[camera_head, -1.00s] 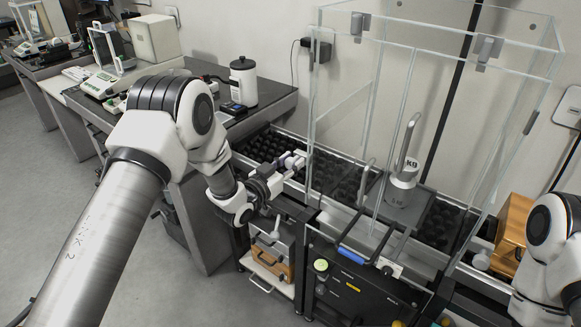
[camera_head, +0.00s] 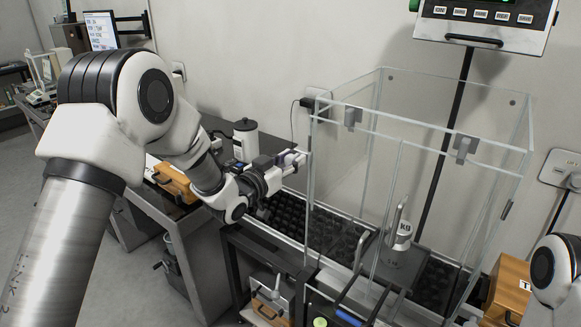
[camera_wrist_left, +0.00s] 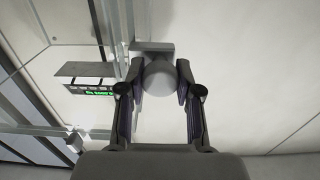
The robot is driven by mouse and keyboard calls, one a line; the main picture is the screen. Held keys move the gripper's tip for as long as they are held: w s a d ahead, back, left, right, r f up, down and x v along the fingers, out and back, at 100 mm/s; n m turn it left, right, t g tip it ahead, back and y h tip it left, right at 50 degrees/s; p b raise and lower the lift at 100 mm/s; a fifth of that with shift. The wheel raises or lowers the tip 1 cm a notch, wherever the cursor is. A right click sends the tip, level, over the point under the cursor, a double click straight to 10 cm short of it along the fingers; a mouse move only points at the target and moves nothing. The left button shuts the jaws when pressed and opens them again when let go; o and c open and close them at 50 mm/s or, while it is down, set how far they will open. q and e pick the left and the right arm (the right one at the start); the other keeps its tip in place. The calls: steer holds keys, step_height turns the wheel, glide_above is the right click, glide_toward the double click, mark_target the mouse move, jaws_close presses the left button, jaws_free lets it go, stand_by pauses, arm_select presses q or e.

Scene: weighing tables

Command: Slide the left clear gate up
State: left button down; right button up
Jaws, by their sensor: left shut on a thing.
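My left gripper (camera_head: 292,160) is shut on a round grey knob (camera_wrist_left: 159,78) at the left side of the clear box (camera_head: 310,195). In the left wrist view the knob sits between the two fingers, in front of a grey plate. In the head view the gripper covers the knob, a little below the box's top left corner. The left gate's clear panel is hard to tell from the box walls, so its edges cannot be made out. My right gripper is out of view; only part of that arm shows at the right edge.
A steel kg weight (camera_head: 401,238) stands inside the box. A display panel (camera_head: 485,22) is on a black pole behind it. A white bottle (camera_head: 246,140) stands on the bench at left. A wooden box (camera_head: 508,290) is at right.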

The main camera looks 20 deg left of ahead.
arm_select(q)
steer(key=shift+w+r, duration=0.1)
steer(key=shift+r, duration=0.3)
steer(key=c, duration=1.1)
jaws_free()
steer(key=shift+o, duration=0.2)
steer(key=shift+f, duration=0.1)
steer(key=shift+s+a, duration=0.15)
steer(key=shift+s, duration=0.15)
steer(key=v, duration=1.1)
steer(key=shift+s, duration=0.3)
